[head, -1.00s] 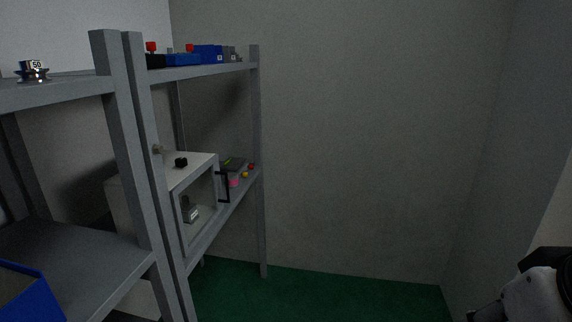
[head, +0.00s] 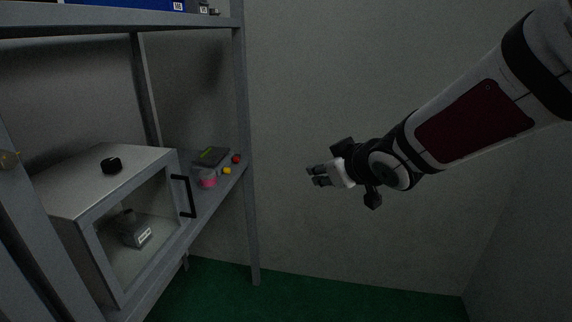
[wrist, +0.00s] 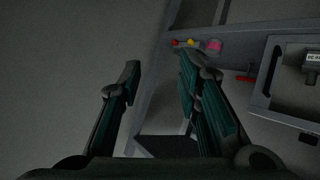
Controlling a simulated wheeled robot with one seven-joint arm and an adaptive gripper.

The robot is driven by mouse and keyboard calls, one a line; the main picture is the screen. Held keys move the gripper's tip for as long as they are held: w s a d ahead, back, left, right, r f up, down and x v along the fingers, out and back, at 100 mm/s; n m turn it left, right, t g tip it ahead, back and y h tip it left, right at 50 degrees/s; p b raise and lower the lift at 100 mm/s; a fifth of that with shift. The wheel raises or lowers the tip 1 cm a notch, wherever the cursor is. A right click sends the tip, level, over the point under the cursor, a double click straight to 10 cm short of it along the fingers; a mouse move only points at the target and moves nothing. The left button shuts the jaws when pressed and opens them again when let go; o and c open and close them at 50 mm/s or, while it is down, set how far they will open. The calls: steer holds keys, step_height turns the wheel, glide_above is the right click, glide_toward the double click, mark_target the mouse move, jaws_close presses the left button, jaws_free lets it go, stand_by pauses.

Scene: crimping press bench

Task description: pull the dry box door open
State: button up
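The dry box (head: 87,188) is a pale cabinet on the shelf at the left of the head view. Its door (head: 136,278) has a grey frame and a clear pane, and looks shut. A black bar handle (head: 188,197) stands out at the door's right edge. A grey labelled object shows behind the pane. My gripper (head: 313,176) is in the air right of the handle, clear of it. In the wrist view my gripper (wrist: 158,80) has its two fingers apart with nothing between them. The door frame (wrist: 262,90) and the handle (wrist: 272,64) show there on the right.
A shelf post (head: 245,150) stands between the dry box and my gripper. A pink item (head: 207,178), a yellow item (head: 227,170) and a red item (head: 237,158) lie on the shelf beyond the handle. A black knob (head: 111,165) is on the box top. Green floor (head: 330,297) is clear.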

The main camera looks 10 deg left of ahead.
steer(key=w+a+f+n+g+y+b, duration=0.2)
steer(key=a+f+n+y, duration=0.35)
steer(key=a, duration=0.85)
steer(key=g+y+b, duration=0.2)
steer(key=g+y, duration=0.2)
steer(key=y, duration=0.3)
glide_toward(190, 187)
steer(key=x, duration=1)
steer(key=shift+w+a+b, duration=0.15)
steer(key=shift+a+b, duration=0.15)
steer(key=shift+f, duration=0.1)
jaws_close()
